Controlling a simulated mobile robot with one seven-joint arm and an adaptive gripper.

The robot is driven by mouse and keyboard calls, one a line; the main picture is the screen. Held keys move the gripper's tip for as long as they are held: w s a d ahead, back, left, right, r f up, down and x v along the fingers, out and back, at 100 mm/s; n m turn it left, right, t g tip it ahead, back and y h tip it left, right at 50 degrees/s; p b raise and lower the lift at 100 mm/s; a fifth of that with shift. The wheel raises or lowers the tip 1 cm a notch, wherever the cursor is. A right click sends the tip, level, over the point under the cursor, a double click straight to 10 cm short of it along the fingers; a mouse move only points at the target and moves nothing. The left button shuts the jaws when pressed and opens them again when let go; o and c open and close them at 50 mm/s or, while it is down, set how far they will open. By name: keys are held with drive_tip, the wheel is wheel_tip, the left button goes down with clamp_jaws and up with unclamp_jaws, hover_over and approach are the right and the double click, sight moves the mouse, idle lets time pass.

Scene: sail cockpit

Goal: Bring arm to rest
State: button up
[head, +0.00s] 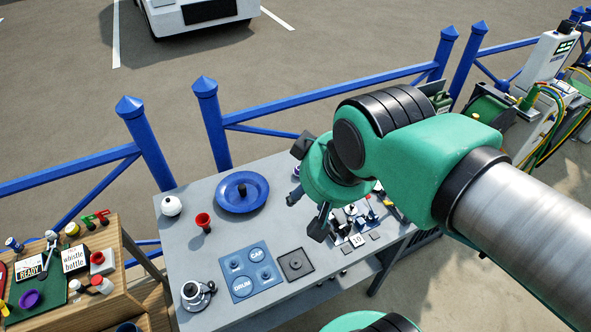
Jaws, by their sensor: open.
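My green and black arm reaches in from the right of the head view. My gripper (307,209) is above the right part of the grey table (222,226), its dark fingers spread apart and pointing down and left. I see nothing between the fingers. The wrist hides part of the table behind it, including some small items near the right end.
The table holds a blue plate (257,203) with a dark piece, a red cup (203,222), a white ball (171,205), a blue mat (251,271) and a kettle-like item (195,294). A wooden table (112,250) stands left. A blue railing (330,100) runs behind.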

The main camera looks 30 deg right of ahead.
drive_tip(key=shift+f+b, duration=2)
drive_tip(key=shift+f, duration=0.1)
